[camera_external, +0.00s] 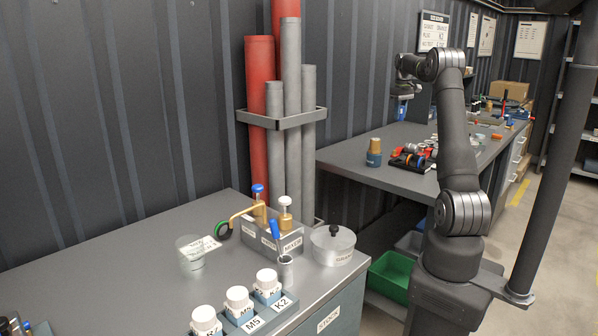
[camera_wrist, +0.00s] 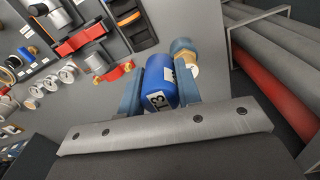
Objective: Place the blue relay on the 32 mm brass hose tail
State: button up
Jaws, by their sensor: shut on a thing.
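My gripper (camera_external: 403,92) is above the far bench in the external view, pointing down. It is shut on the blue relay (camera_wrist: 160,84), a rounded blue block with a white label, held between the two fingers in the wrist view. The relay's blue also shows below the gripper in the external view (camera_external: 402,109). A brass-coloured fitting with a blue-grey lower part (camera_external: 374,152) stands upright on the bench, below and left of the gripper. It appears just beyond the right finger in the wrist view (camera_wrist: 182,47). I cannot read its size, so whether it is the 32 mm hose tail is unclear.
A dark rack with red and orange fittings (camera_external: 412,157) lies on the far bench (camera_external: 385,180). Several rings and loose parts lie farther along it. Red and grey pipes (camera_external: 292,90) stand against the wall left of that bench. The near bench (camera_external: 105,255) holds jars and a valve block.

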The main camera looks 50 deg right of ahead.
jog(key=shift+s+d+r, duration=0.55)
jog(key=shift+r, duration=0.05)
send_over(375, 139)
notch_tip(375, 139, down, 7)
jog(key=shift+s+r, duration=0.15)
jog(key=shift+f, duration=2)
jog(key=o, duration=0.6)
jog(key=shift+f, duration=0.15)
jog(key=o, duration=0.4)
